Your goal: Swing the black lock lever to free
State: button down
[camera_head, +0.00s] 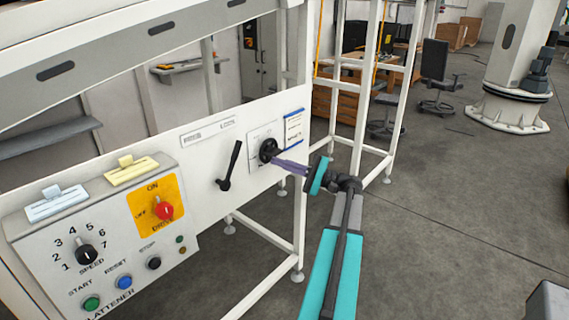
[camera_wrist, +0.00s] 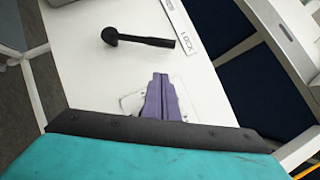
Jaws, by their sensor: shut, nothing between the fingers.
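The black lock lever (camera_head: 230,165) is on the white panel in the head view. Its round pivot is at the bottom and its handle points up, leaning slightly right, toward the LOCK end of the label strip (camera_head: 207,133). In the wrist view the lever (camera_wrist: 140,39) lies above my fingers, apart from them. My gripper (camera_head: 276,162) has purple fingers, shut and empty, to the right of the lever. The fingertips (camera_wrist: 160,78) are in front of the small plate with the black handwheel (camera_head: 268,150); I cannot tell if they touch it.
A sloped control box (camera_head: 110,235) with a red switch, speed knob and buttons stands left of the lever. A blue-edged card (camera_head: 294,127) is right of the handwheel. White frame legs (camera_head: 298,240) stand below the panel. The floor (camera_head: 450,230) at right is open.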

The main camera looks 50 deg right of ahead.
jog(key=w+a+r+p, duration=0.3)
jog(key=w+a+r, duration=0.1)
jog(key=w+a, duration=0.2)
jog(key=shift+w, duration=0.5)
jog(key=shift+a, duration=0.15)
jog(key=shift+a, duration=0.1)
